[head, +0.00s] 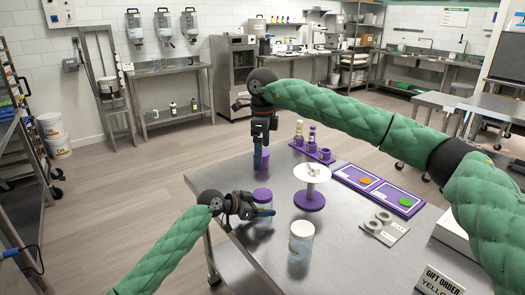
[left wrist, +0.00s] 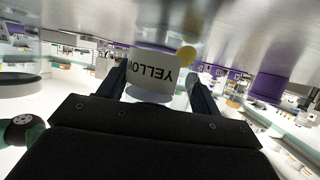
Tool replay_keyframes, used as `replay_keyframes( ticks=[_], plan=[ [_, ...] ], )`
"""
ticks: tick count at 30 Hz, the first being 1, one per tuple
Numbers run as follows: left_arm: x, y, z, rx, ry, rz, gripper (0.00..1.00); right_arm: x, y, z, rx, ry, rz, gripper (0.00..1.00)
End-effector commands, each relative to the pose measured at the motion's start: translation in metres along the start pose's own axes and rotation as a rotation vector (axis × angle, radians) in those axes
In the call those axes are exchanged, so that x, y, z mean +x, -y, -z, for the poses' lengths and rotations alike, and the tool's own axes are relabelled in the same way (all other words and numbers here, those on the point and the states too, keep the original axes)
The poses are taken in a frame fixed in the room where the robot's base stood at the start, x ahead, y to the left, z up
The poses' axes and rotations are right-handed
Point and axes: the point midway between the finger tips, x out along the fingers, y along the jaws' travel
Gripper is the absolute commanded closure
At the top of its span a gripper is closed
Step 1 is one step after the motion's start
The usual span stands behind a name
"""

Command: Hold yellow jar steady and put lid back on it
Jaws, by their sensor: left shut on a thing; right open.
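My left gripper (head: 264,212) is shut on the yellow jar (head: 264,222), a clear jar at the table's left edge. Its white label reading YELLOW (left wrist: 152,73) shows upside down between the fingers in the left wrist view. A purple lid (head: 262,195) shows at the top of this jar; I cannot tell whether it is fully seated. My right gripper (head: 262,160) is open, pointing down above and behind the jar.
Purple trays (head: 378,189), a grey plate with rings (head: 384,228) and a purple bottle rack (head: 313,150) lie further right and back.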

Motion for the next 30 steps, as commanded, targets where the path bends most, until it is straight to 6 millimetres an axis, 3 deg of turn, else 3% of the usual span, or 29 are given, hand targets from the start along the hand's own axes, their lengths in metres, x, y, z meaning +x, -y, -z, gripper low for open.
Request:
replay_keyframes(
  ticks=[3,4,8,19,30],
  plan=[
    [0.0,0.0,0.0,0.0,0.0,0.0,0.99,0.0,0.0,0.0,0.0,0.0,0.0,0.0],
    [0.0,0.0,0.0,0.0,0.0,0.0,0.34,0.0,0.0,0.0,0.0,0.0,0.0,0.0],
    [0.0,0.0,0.0,0.0,0.0,0.0,0.1,0.0,0.0,0.0,0.0,0.0,0.0,0.0],
    [-0.005,0.0,-0.001,0.0,0.0,0.0,0.1,0.002,0.0,0.0,0.0,0.0,0.0,0.0],
    [-0.058,0.001,-0.002,0.0,0.001,0.001,0.1,0.014,0.0,0.0,0.0,0.0,0.0,0.0]
  ],
)
